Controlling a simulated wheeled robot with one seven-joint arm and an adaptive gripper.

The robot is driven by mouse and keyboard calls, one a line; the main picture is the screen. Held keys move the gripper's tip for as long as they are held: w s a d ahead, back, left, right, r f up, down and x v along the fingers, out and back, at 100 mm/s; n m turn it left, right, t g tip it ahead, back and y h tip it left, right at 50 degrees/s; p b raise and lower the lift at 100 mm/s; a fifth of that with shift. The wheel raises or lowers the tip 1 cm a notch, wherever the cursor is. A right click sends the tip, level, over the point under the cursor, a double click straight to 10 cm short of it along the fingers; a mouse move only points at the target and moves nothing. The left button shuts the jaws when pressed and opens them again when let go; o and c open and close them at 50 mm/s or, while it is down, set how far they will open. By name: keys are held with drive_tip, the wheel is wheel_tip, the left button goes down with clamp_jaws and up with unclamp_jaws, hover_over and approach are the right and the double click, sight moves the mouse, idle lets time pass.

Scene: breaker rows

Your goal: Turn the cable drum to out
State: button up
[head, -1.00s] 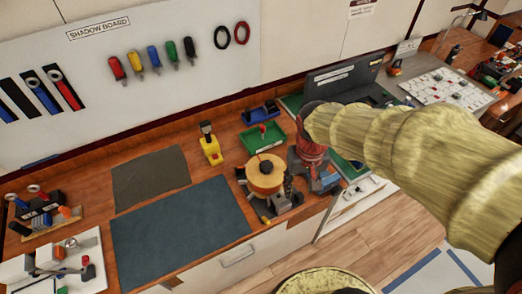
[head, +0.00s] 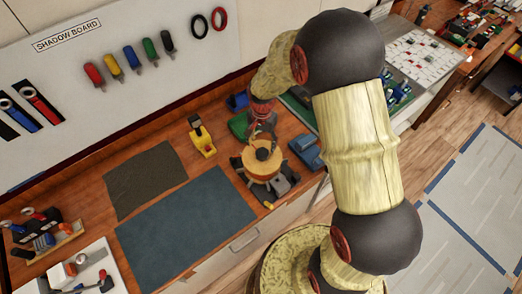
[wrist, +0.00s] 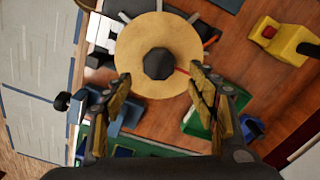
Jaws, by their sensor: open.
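The cable drum (head: 262,162) is a round tan-orange drum on a dark stand near the bench's front edge. In the wrist view its flat top (wrist: 140,42) faces me, with a dark faceted knob (wrist: 158,63) at its centre and a thin red line beside the knob. My gripper (head: 262,134) is over the drum, pointing down. In the wrist view my open gripper (wrist: 160,78) has one finger on each side of the knob, near the drum's lower rim, and holds nothing. I cannot tell whether the fingers touch the drum. No "out" marking is readable.
A yellow device (head: 202,139) stands left of the drum, with a green tray (head: 238,125) behind it. A blue item (head: 306,150) lies close on the right. Dark mats (head: 175,225) cover the bench to the left. The shadow board (head: 100,75) is behind.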

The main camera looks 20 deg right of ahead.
sight(262, 152)
drive_tip(key=shift+s+f, duration=0.1)
drive_tip(key=shift+f, duration=3.05)
drive_tip(key=shift+c, duration=1)
clamp_jaws()
